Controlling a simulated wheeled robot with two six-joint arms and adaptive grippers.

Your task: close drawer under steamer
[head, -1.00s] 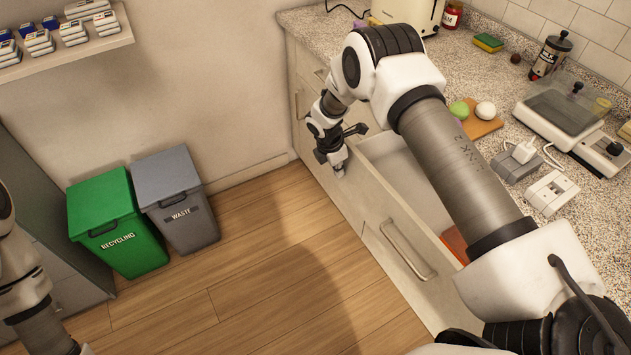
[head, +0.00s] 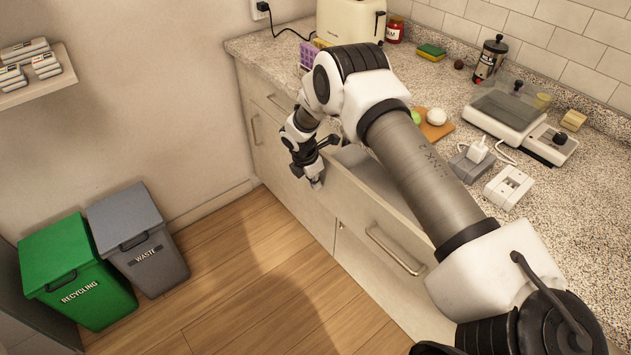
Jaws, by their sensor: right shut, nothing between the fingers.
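The drawer (head: 352,208) under the counter is partly open. A strip of its pale inside shows behind its front, and my right arm covers part of it. Its bar handle (head: 395,252) is in the middle of the front. My right gripper (head: 316,183) is shut and empty, pointing down at the far-left end of the drawer front; I cannot tell whether it touches. A white appliance with a dark clear-lidded top (head: 518,118), perhaps the steamer, stands on the counter above. My left gripper is out of view.
The speckled counter (head: 560,215) holds a toaster (head: 350,22), a cutting board (head: 436,130), a French press (head: 490,58) and white sockets (head: 508,187). Green recycling (head: 75,272) and grey waste (head: 137,238) bins stand by the wall. The wooden floor between bins and cabinets is clear.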

